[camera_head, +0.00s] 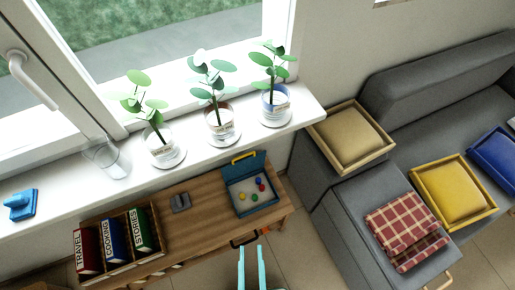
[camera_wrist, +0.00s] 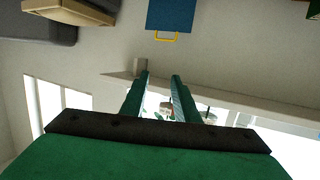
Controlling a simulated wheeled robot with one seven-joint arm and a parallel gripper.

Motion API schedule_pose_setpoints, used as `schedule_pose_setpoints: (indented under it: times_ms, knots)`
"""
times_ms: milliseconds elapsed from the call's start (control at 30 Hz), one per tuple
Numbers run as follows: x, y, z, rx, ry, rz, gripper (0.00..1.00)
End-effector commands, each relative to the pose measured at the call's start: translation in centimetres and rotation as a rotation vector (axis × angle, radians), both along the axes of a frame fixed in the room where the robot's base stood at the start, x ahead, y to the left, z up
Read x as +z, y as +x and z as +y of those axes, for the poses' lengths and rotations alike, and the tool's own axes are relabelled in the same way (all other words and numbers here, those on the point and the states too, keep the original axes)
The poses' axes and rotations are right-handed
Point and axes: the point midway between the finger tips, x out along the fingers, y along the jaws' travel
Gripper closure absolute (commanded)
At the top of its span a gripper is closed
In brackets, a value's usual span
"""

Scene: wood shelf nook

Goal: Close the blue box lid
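The blue box (camera_head: 236,209) stands at the right end of the wooden cabinet, holding several small coloured balls. Its blue lid (camera_head: 246,169) is raised open at the back, with a yellow handle (camera_head: 243,156) on its top edge. In the wrist view the lid (camera_wrist: 176,12) and handle (camera_wrist: 162,38) show upside down at the top edge. My gripper (camera_head: 251,248) is in front of the cabinet, on the near side of the box, apart from it. Its two teal fingers (camera_wrist: 160,76) are spread with nothing held between them.
Above is a white windowsill (camera_head: 195,158) with potted plants (camera_head: 220,122). A grey sofa (camera_head: 360,195) with trays and a checked cloth (camera_head: 405,229) is at right.

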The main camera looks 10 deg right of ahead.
Motion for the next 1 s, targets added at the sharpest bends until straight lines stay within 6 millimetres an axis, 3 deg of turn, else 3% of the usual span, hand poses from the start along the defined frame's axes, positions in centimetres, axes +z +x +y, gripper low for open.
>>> schedule_pose_setpoints:
  times_ms: [267,467,767,1000]
  knots:
    - [-7.2,-0.9,3.3,-0.244,0.075,-0.008,0.72]
    - [-11.1,0.6,7.2,-0.411,0.123,-0.034,0.72]
    - [-14.5,6.6,12.9,-0.635,0.171,-0.097,0.72]
    - [-15.2,14.1,15.2,-0.807,0.186,-0.163,0.72]
